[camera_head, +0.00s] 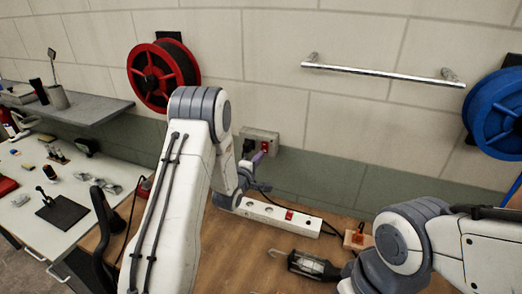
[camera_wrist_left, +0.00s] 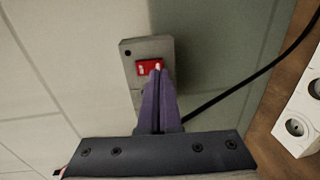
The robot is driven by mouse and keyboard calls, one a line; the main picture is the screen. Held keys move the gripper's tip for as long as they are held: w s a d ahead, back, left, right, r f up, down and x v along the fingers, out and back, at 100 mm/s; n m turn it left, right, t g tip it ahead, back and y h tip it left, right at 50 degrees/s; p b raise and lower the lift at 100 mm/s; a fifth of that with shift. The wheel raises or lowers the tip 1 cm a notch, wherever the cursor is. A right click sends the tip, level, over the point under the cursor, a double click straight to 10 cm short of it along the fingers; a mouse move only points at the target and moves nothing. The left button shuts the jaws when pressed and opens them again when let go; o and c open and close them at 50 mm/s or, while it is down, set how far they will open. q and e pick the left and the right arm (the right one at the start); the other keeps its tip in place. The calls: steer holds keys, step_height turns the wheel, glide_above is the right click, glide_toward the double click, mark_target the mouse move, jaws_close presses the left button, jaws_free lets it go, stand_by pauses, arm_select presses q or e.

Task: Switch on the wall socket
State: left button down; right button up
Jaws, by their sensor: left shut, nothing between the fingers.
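The wall socket (camera_head: 273,137) is a grey box on the wall with a red switch (camera_head: 264,145) on its right part and a dark plug (camera_head: 249,146) on its left part. In the left wrist view the socket plate (camera_wrist_left: 133,53) and red switch (camera_wrist_left: 149,67) lie straight ahead. My left gripper (camera_head: 257,156) has purple fingers and is shut and empty. Its fingertips (camera_wrist_left: 159,73) overlap the lower edge of the red switch; I cannot tell whether they touch it. My right arm (camera_head: 400,240) is at the lower right; its gripper is out of frame.
A red reel (camera_head: 140,72), blue reel (camera_head: 490,115) and metal rail (camera_head: 380,70) are on the wall.

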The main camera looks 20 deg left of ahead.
arm_select(q)
steer(key=shift+w+f, duration=0.15)
steer(key=shift+w, duration=0.8)
arm_select(e)
steer(key=shift+r, duration=0.5)
arm_select(q)
steer(key=shift+w+f+b, duration=0.1)
steer(key=shift+f+b, duration=0.2)
steer(key=shift+b, duration=0.25)
steer(key=s+f+b, duration=0.1)
steer(key=s+b, duration=0.4)
steer(key=s, duration=0.9)
steer(key=shift+a+f+b, duration=0.15)
steer(key=shift+a+b, duration=0.05)
steer(key=shift+b, duration=0.15)
arm_select(e)
step_height(320, 180, down, 7)
steer(key=s, duration=0.1)
steer(key=shift+a+f, duration=0.15)
steer(key=shift+a, duration=0.25)
